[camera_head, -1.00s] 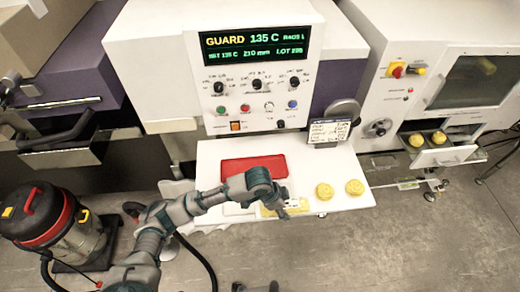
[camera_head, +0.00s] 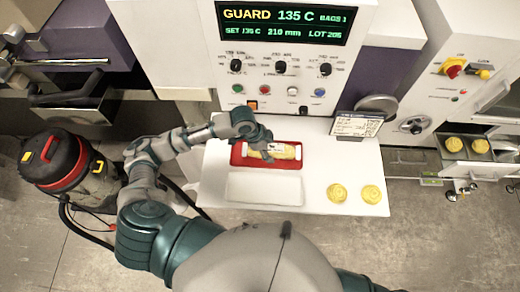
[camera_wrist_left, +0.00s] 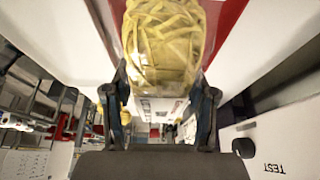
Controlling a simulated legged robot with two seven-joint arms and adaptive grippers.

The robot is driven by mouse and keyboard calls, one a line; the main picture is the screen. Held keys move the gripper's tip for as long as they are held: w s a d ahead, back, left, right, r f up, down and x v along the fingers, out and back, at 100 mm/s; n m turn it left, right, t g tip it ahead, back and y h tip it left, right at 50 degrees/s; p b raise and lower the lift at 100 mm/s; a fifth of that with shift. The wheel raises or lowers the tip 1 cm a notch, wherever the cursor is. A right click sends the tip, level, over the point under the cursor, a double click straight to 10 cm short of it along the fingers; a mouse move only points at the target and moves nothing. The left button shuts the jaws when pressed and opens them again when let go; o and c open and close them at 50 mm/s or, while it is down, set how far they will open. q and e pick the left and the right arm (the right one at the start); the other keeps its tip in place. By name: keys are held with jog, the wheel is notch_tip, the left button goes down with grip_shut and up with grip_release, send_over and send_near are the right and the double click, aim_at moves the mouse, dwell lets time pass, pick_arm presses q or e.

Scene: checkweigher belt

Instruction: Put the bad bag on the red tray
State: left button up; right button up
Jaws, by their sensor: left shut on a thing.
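The bag (camera_head: 284,152), clear with yellow strips inside and white ends, lies lengthwise over the red tray (camera_head: 237,160). My left gripper (camera_head: 267,151) is above the tray and shut on the bag. In the left wrist view the bag (camera_wrist_left: 168,45) sits between the two fingers (camera_wrist_left: 163,92), with part of the red tray (camera_wrist_left: 226,22) beside it. I cannot tell whether the bag touches the tray floor. My right gripper is not in view.
An empty white tray (camera_head: 264,189) lies in front of the red one on the white table (camera_head: 315,165). Two yellow round pieces (camera_head: 337,193) (camera_head: 371,194) lie at the right. The control panel (camera_head: 281,75) rises behind, with a small sign (camera_head: 357,125) at the table's back right.

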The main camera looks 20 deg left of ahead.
aim_at(244, 146)
pick_arm(q)
jog(key=a, duration=0.5)
jog(key=shift+a+f, duration=0.1)
jog(key=shift+f, duration=0.15)
jog(key=shift+a+f, duration=0.2)
jog(key=shift+f, duration=0.05)
notch_tip(244, 146, down, 2)
jog(key=shift+f+p, duration=0.2)
jog(key=shift+p, duration=0.15)
jog(key=shift+d+f, duration=0.2)
jog(key=shift+f, duration=0.1)
jog(key=shift+d, duration=0.5)
jog(key=o, duration=1.2)
jog(key=shift+c, duration=0.2)
jog(key=shift+o, duration=1)
jog(key=shift+a, duration=0.55)
jog(key=shift+a+r, duration=0.1)
jog(key=shift+a, duration=0.05)
jog(key=v, duration=0.4)
jog(key=shift+r, duration=0.25)
jog(key=v, duration=0.6)
jog(key=shift+d+r, duration=0.15)
jog(key=shift+d, duration=0.1)
jog(key=shift+s+a+r+b, duration=0.1)
jog(key=shift+a+r+b, duration=0.1)
jog(key=shift+r+b, duration=0.1)
jog(key=shift+a+r, duration=0.1)
jog(key=shift+a, duration=0.2)
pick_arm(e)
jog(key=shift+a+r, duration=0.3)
